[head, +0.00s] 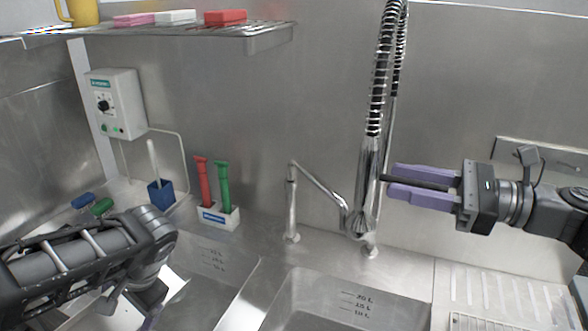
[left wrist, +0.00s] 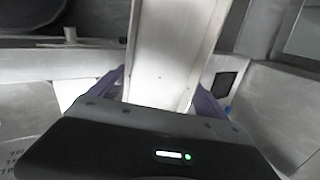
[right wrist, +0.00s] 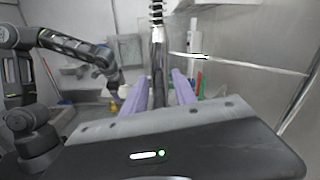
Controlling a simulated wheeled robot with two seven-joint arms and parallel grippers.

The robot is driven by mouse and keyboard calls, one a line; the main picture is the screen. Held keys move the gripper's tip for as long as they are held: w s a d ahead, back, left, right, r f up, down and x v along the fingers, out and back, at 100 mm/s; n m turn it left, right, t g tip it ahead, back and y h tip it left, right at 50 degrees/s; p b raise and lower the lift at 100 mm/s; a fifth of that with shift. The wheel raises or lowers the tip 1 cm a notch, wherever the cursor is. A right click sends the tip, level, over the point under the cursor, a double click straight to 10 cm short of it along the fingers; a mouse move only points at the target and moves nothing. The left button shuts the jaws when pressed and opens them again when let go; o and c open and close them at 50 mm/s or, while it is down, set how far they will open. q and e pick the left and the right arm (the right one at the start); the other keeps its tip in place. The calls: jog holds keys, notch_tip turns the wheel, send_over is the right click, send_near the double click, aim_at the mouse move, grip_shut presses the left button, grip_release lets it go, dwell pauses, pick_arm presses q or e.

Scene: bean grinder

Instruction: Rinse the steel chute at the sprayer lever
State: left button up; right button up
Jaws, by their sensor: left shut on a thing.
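The steel chute (left wrist: 170,55) is a pale, straight channel with raised sides, seen in the left wrist view. My left gripper (left wrist: 158,88) is shut on it, with a purple finger on each side. In the head view my left gripper (head: 150,318) is low at the left, mostly cut off, and I cannot make out the chute. The sprayer (head: 367,185) hangs upright from a spring hose. Its dark lever (head: 415,181) points right, between the purple fingers of my right gripper (head: 390,181). Those fingers look apart, and the sprayer (right wrist: 158,55) stands beyond them in the right wrist view.
Two sink basins (head: 345,300) lie below, with a ribbed drainboard (head: 505,300) at right. A faucet (head: 292,205) stands left of the sprayer. Red and green tools stand in a white holder (head: 217,216), beside a blue brush cup (head: 161,195). A shelf (head: 260,37) is above.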

jog(key=shift+c, duration=0.2)
grip_shut()
dwell(1.1)
